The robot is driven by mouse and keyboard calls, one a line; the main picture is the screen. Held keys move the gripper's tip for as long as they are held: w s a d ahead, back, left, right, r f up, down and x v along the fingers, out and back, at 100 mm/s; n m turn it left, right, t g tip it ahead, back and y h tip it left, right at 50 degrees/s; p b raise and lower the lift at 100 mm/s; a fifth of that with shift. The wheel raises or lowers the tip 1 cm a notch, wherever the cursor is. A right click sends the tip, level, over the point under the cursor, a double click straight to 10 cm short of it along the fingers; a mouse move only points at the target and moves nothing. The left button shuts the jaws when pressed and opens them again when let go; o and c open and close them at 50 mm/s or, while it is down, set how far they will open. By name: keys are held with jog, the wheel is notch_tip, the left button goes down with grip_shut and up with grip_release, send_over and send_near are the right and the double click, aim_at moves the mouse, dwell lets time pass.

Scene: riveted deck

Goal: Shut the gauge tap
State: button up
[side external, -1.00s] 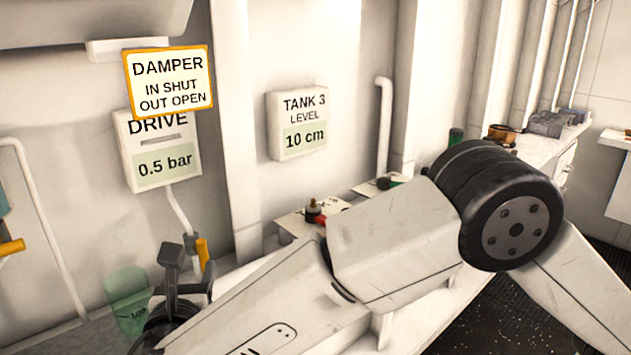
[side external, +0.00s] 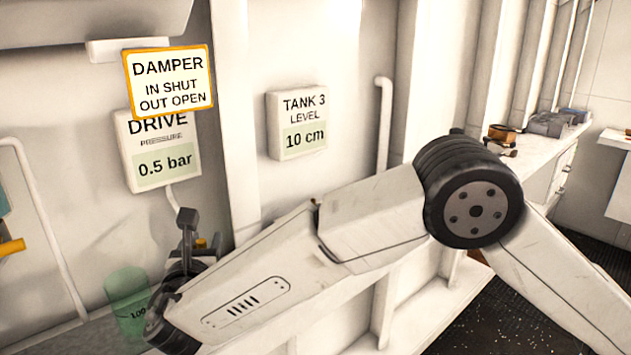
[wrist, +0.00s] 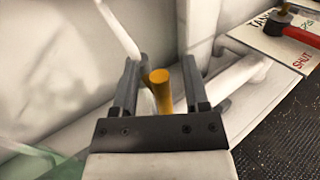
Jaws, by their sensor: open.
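A yellow tap handle (wrist: 161,92) shows in the wrist view, beside the thin pipe that comes down from the drive pressure box. My gripper (wrist: 160,62) is open, with one dark finger on each side of the handle and a visible gap to each. In the side view only a little of the yellow handle (side external: 201,243) shows beside my gripper (side external: 190,226); my arm hides the rest. The drive pressure box (side external: 158,160) reads 0.5 bar. I cannot tell how deep the handle sits between the fingers.
A red-handled valve (wrist: 293,35) sits on a plate marked SHUT at the right. A translucent green container (side external: 127,300) stands left of my gripper. Another yellow handle (side external: 12,247) is at the far left. A sign (side external: 168,82) says DAMPER IN SHUT OUT OPEN.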

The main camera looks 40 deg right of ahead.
grip_shut()
jog(key=shift+d, duration=0.15)
dwell(0.4)
jog(key=m, duration=0.1)
jog(key=m+g+y, duration=0.1)
jog(key=shift+d+m+y, duration=0.3)
jog(key=shift+d+m, duration=0.1)
jog(key=m, duration=0.1)
jog(key=m+g+y, duration=0.1)
jog(key=d+m+y, duration=0.1)
jog(key=shift+f+g, duration=0.25)
jog(key=shift+g, duration=0.15)
jog(key=m+y, duration=0.1)
jog(key=f+m+y, duration=0.1)
jog(key=y, duration=0.1)
jog(key=shift+d+m+g, duration=0.3)
jog(key=shift+d, duration=0.05)
jog(key=m+y, duration=0.1)
jog(key=f+m+y, duration=0.1)
jog(key=y, duration=0.1)
jog(key=shift+d+f+m, duration=0.1)
jog(key=shift+m, duration=0.2)
jog(key=shift+y, duration=0.3)
